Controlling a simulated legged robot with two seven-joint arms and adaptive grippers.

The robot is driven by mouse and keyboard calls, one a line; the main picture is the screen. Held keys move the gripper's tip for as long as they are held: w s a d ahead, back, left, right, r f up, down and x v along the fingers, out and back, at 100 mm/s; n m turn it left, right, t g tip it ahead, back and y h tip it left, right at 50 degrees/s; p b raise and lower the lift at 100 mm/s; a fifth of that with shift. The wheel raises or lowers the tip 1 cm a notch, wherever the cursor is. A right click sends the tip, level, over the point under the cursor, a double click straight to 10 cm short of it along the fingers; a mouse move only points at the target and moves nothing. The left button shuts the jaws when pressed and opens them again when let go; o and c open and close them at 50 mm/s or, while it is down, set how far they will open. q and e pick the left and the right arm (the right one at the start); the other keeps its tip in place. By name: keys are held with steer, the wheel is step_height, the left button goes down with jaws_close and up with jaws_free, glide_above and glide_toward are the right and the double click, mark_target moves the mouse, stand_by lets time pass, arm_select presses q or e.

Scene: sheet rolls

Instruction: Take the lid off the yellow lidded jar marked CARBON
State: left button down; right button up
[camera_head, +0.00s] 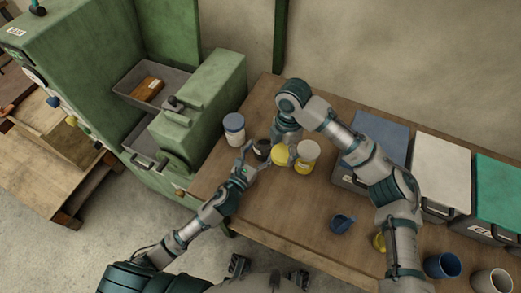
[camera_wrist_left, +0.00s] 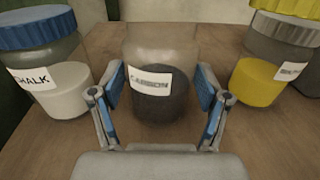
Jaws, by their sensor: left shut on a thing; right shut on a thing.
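The jar marked CARBON (camera_wrist_left: 160,85) is clear with black contents and stands upright on the table. It also shows in the head view (camera_head: 262,148), with its dark contents visible and no lid seen on it. My left gripper (camera_wrist_left: 160,100) is shut around the jar's body, one finger on each side; in the head view it is at the jar's near left (camera_head: 249,163). The yellow lid (camera_head: 281,154) is held in my right gripper (camera_head: 288,143), apart from the jar and just right of it. Part of a yellow lid shows at the wrist view's top right (camera_wrist_left: 290,7).
A CHALK jar (camera_wrist_left: 45,65) with a blue lid stands left of the CARBON jar. A jar with yellow contents (camera_head: 304,167) and a whitish lid stands right. The front middle is clear.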

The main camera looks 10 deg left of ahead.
arm_select(q)
jaws_free()
